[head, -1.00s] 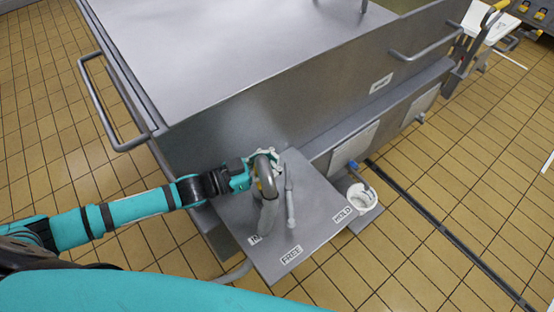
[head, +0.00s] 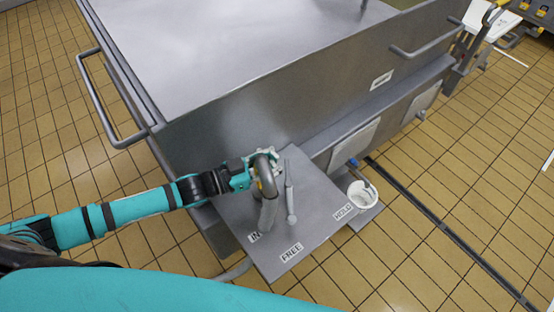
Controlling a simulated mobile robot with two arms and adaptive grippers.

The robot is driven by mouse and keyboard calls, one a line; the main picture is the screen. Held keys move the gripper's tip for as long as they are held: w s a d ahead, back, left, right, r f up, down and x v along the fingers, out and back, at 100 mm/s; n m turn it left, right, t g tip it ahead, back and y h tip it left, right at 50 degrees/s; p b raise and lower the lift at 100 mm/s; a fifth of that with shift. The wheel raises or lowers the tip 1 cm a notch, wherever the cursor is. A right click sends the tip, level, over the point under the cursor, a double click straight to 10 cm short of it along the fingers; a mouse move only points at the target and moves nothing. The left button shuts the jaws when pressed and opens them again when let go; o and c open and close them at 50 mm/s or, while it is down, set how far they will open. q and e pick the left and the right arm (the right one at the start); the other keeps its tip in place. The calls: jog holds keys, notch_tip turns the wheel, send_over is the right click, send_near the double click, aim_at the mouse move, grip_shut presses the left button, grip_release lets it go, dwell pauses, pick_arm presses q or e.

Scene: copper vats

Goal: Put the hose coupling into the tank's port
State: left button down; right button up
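A grey bent hose end (head: 268,212), which looks like the coupling, curves over at its top and stands above a metal shelf (head: 315,192) on the tank (head: 250,108). My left gripper (head: 266,166) is at the bend, with pale finger parts showing just beyond it. The bend hides much of the fingers, so I cannot tell how tightly they close. A thin pale upright handle (head: 290,190) stands just right of the bend. The shelf carries labels IN, FREE and HOLD. No port opening shows clearly. My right gripper is out of view.
A white bucket (head: 362,200) stands right of the shelf by the HOLD label. A rail handle (head: 100,100) juts from the tank's left side, and another (head: 425,45) from its front. A dark floor drain (head: 450,235) runs along the tiles. Open floor lies to the right.

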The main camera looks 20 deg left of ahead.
pick_arm(q)
jog(key=shift+f, duration=0.4)
dwell(0.5)
jog(key=c, duration=1)
grip_release()
jog(key=v, duration=0.8)
